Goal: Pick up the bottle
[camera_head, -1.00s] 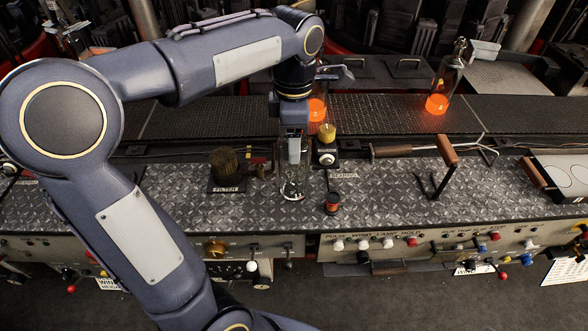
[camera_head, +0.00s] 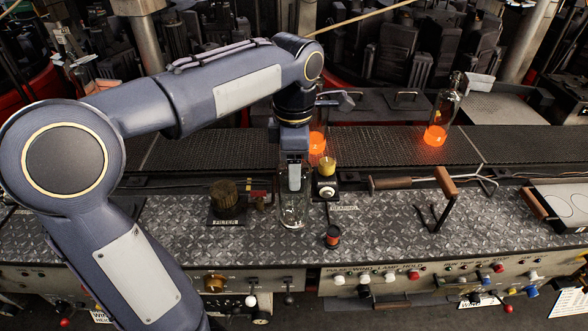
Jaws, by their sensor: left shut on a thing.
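A clear glass bottle (camera_head: 293,211) is at the deck of the machine, left of centre. My left gripper (camera_head: 294,180) points down and is shut on its upper part. The bottle is upright; I cannot tell whether its base touches the deck. Two other glass bottles with glowing orange bottoms stand on the dark conveyor behind: one (camera_head: 435,134) to the right, and one (camera_head: 317,143) partly hidden by my left arm. My right gripper is out of view.
The patterned metal deck (camera_head: 385,235) has free room in the middle. A wooden-handled lever (camera_head: 445,184) stands to the right. Controls line the front panel.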

